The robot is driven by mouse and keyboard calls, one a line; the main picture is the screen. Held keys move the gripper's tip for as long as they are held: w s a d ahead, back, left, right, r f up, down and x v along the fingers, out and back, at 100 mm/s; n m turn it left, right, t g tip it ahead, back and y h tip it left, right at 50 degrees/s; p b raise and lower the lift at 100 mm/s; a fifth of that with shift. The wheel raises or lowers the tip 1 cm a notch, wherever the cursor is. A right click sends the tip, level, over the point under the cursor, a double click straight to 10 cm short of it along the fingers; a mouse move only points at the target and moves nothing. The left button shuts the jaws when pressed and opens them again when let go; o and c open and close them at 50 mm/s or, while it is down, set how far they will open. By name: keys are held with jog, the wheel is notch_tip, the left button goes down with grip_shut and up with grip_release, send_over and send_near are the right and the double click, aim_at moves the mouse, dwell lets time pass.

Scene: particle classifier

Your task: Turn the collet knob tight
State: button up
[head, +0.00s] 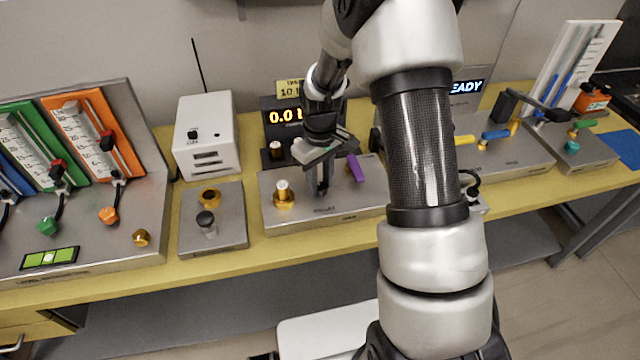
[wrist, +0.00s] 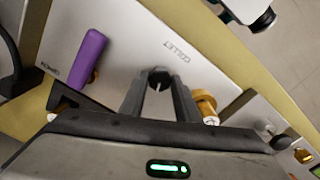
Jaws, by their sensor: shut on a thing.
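My gripper (head: 319,188) reaches down to the grey metal panel (head: 350,200) in the middle of the bench. In the wrist view, its two fingers (wrist: 160,80) close together on a small dark piece just beside the COLLET lettering, which I take as the collet knob (wrist: 160,75). The fingers hide most of the knob, and its turn angle cannot be made out. A purple lever (head: 356,168) stands to the right of my gripper. A brass fitting with a pale top (head: 283,195) stands to the left, apart from the fingers in the head view.
A grey plate with a black knob (head: 206,220) and a white box (head: 206,137) stand to the left. A lit display (head: 284,116) is behind my gripper. The panel with yellow and blue levers (head: 495,134) is at right, partly behind my arm.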

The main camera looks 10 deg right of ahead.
jog(key=m+b, duration=0.1)
jog(key=m, duration=1.1)
jog(key=shift+r+m+p, duration=0.1)
jog(key=shift+m+p, duration=0.2)
jog(key=shift+m, duration=0.1)
jog(key=m+p, duration=0.1)
jog(key=m, duration=0.3)
jog(key=shift+m+p, duration=0.7)
jog(key=shift+m, duration=1.4)
jog(key=shift+d, duration=0.1)
jog(key=o, duration=1)
jog(key=shift+o, duration=0.2)
